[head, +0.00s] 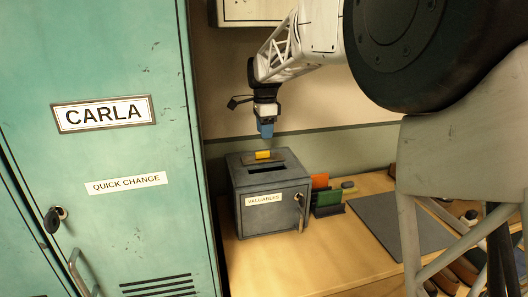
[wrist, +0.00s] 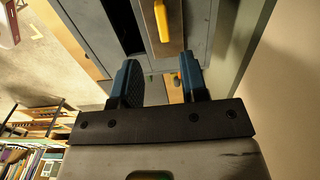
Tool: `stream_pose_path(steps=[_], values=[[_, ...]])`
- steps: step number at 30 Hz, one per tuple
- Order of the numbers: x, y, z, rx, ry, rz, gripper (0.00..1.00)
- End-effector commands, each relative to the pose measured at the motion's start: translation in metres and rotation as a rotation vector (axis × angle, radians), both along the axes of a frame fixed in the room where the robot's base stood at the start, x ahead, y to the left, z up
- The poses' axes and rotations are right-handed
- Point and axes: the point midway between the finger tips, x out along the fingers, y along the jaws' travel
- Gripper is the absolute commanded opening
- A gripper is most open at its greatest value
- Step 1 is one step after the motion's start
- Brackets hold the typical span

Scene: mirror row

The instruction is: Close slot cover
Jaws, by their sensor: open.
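A grey metal box (head: 268,208) labelled VALUABLES stands on the desk. A dark slot (head: 266,170) shows uncovered in its top; it also shows in the wrist view (wrist: 122,22). The slot cover (wrist: 172,42) is a brownish plate beside the slot, with a yellow tab (head: 262,155) on it. The tab also shows in the wrist view (wrist: 161,20), beyond my fingertips. My gripper (head: 266,130) hangs above the back part of the box, over the yellow tab and apart from it. Its two blue fingers (wrist: 160,80) are open with nothing between them.
A teal locker (head: 120,215) labelled CARLA stands close left of the box. An orange and green file holder (head: 326,196) is right of the box, with a dark mat (head: 400,222) beyond on the wooden desk. A wall cabinet (head: 250,10) hangs above.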

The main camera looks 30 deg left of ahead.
Motion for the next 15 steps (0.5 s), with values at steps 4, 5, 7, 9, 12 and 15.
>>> stream_pose_path(steps=[4,5,7,9,12,15], values=[[-0.0008,0.0081,-0.0024,-0.001,0.001,-0.007,0.40],[-0.0009,0.0085,-0.0024,-0.001,0.001,-0.008,0.40],[-0.0009,0.0086,-0.0024,-0.001,0.001,-0.008,0.40],[-0.0009,0.0083,-0.0024,-0.001,0.001,-0.008,0.40],[-0.0008,0.0083,-0.0025,-0.001,0.001,-0.008,0.40],[-0.0008,0.0081,-0.0031,-0.001,0.001,-0.007,0.40]])
